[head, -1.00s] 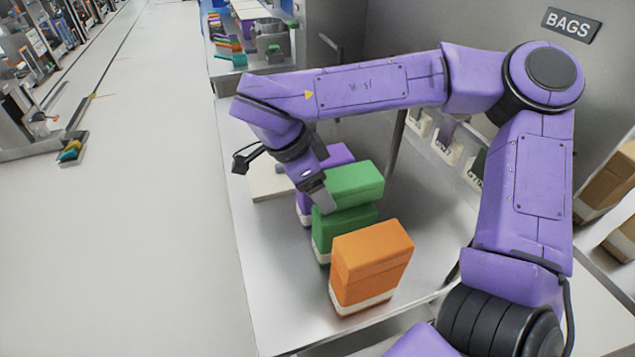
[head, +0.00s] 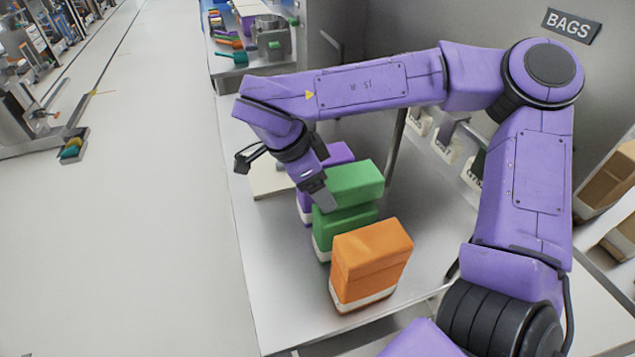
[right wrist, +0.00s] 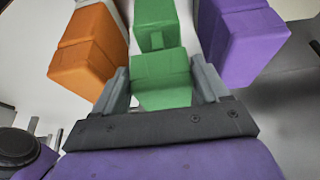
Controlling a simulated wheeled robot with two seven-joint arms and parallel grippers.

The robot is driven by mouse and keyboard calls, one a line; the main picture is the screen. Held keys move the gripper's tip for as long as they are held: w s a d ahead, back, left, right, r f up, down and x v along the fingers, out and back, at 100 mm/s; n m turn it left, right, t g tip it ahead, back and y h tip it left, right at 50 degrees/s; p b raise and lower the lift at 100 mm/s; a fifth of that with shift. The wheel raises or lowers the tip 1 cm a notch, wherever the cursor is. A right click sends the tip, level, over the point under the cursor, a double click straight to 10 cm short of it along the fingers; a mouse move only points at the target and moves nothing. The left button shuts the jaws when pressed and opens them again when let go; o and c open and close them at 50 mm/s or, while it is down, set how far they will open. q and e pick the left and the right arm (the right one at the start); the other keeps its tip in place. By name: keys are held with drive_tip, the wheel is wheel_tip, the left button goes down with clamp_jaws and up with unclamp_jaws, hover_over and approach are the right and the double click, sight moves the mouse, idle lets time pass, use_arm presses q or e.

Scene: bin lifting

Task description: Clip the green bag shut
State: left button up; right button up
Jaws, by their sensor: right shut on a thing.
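The green bag (head: 340,229) stands on the metal table with a pale base. A green block-like top piece (head: 357,184), perhaps its clip, sits over the bag, slightly offset, with a dark line between them. I cannot tell whether they touch. My right gripper (head: 324,197) reaches down at this top piece. In the right wrist view, the fingers of the gripper (right wrist: 162,88) stand on both sides of the green top piece (right wrist: 160,80), shut on it. The green bag (right wrist: 155,15) extends beyond it, with a small green tab on it. My left gripper is out of view.
An orange bag (head: 371,265) stands in front of the green one, and a purple bag (head: 339,154) stands close behind, partly hidden by my arm. Bins line the wall at right under a BAGS sign (head: 571,25). The table's front left part (head: 285,290) is clear.

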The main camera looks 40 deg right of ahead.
drive_tip(key=shift+f, duration=0.2)
drive_tip(key=shift+f+b, duration=0.35)
drive_tip(key=shift+f, duration=0.4)
drive_tip(key=shift+f, duration=0.25)
drive_tip(key=shift+f, duration=0.5)
drive_tip(key=shift+f, duration=0.15)
idle(0.5)
idle(0.5)
